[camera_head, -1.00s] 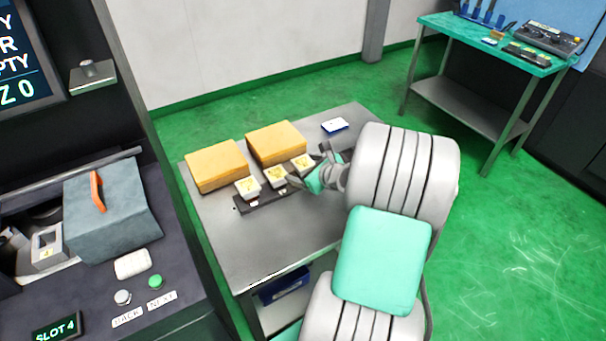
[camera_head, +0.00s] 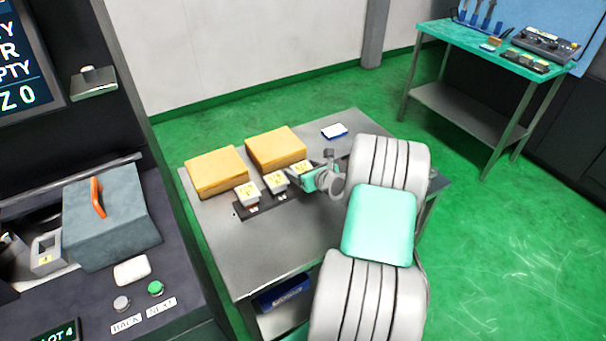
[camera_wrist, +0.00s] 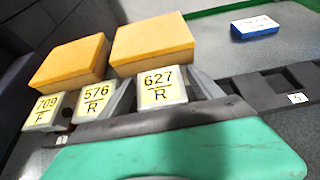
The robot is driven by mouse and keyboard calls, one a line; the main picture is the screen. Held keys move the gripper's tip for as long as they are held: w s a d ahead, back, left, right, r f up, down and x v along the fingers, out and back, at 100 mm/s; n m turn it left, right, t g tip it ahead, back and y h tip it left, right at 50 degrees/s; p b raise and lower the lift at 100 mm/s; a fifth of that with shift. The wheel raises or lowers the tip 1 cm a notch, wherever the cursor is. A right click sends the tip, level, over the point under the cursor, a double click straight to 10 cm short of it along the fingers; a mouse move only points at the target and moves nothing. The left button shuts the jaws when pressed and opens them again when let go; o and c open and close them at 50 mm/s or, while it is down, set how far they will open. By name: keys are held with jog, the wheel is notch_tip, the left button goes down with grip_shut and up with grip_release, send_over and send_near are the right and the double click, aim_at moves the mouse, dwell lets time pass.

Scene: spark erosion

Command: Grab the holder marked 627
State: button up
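The holder marked 627 (camera_wrist: 161,90) is a pale block with a yellow label, at the right end of a row of three in the wrist view. In the head view it shows partly behind my gripper (camera_head: 304,174). The holder marked 576 (camera_wrist: 97,94) and the holder marked 709 (camera_wrist: 44,110) stand to its left. My gripper's grey fingers show on either side of the 627 holder, one of them in the gap by 576. They look open; I cannot tell whether they touch it. The holder's lower part is hidden by my gripper.
The holders sit in a dark rack (camera_head: 252,209) on a grey table (camera_head: 270,240). Two orange-yellow blocks (camera_head: 216,170) stand right behind them. A blue-and-white box (camera_head: 334,131) lies farther back. Rack places to the right of 627 look empty (camera_wrist: 255,88).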

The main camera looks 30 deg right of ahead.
jog(key=c, duration=1.5)
jog(key=shift+r, duration=0.1)
grip_shut()
jog(key=shift+r, duration=0.1)
